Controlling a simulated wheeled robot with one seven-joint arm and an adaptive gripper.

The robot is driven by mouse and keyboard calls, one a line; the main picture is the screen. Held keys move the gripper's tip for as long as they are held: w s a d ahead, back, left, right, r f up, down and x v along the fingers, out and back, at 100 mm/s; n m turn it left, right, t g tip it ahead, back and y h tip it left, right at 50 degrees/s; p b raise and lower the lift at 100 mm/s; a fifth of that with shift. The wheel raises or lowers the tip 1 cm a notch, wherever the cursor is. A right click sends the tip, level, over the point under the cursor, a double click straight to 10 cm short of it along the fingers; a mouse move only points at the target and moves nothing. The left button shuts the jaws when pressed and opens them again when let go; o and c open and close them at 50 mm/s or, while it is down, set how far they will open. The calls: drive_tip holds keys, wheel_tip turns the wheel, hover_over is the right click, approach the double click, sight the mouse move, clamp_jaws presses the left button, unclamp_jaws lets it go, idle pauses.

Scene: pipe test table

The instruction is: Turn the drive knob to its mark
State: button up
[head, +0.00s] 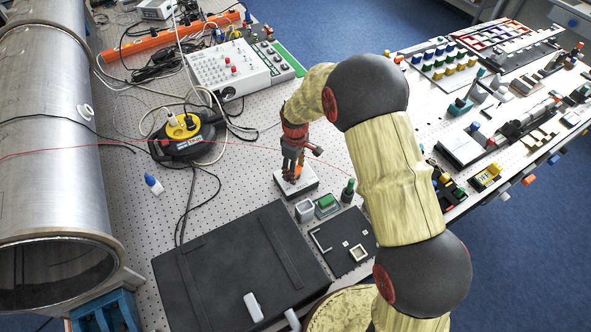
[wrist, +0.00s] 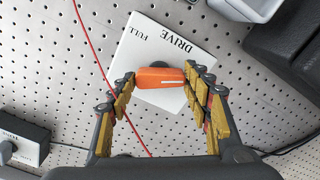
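The drive knob (wrist: 160,78) is an orange bar with a white line towards its right end, lying nearly level across the wrist view. It sits on a white box (wrist: 182,40) lettered DRIVE and FULL, which look upside down here. The head view also shows the white box (head: 309,185) on the perforated table. My gripper (wrist: 157,80) is around the knob, one finger at each end. The right finger is at or against the knob; a small gap shows at the left. In the head view my gripper (head: 292,168) points down over the box and hides most of the knob.
A red cable (wrist: 97,60) runs left of the box. In the head view, a green-button box (head: 327,205) and a large black case (head: 240,265) stand nearby. A big metal pipe (head: 50,130) is at left.

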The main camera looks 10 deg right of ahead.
drive_tip(key=o, duration=0.4)
wheel_tip(320, 180, up, 12)
idle(0.7)
idle(0.5)
drive_tip(key=s+d+r+m+t+b, duration=0.2)
drive_tip(key=s+d+r+m+b, duration=0.1)
drive_tip(key=s, duration=0.7)
drive_tip(key=s+d+r+m+t+b, duration=0.1)
drive_tip(key=s+d+m+b, duration=0.3)
drive_tip(key=s, duration=0.6)
drive_tip(key=s+d+r+m+t+b, duration=0.2)
drive_tip(key=s+d+r+m+b, duration=0.1)
drive_tip(key=s, duration=0.7)
drive_tip(key=shift+s+d+r+m+t+b, duration=0.15)
drive_tip(key=shift+d+r+b, duration=0.3)
drive_tip(key=shift+b, duration=0.5)
drive_tip(key=shift+w+d+r+m+t+b, duration=0.15)
drive_tip(key=shift+d+r+m+b, duration=0.25)
drive_tip(key=shift+b, duration=0.55)
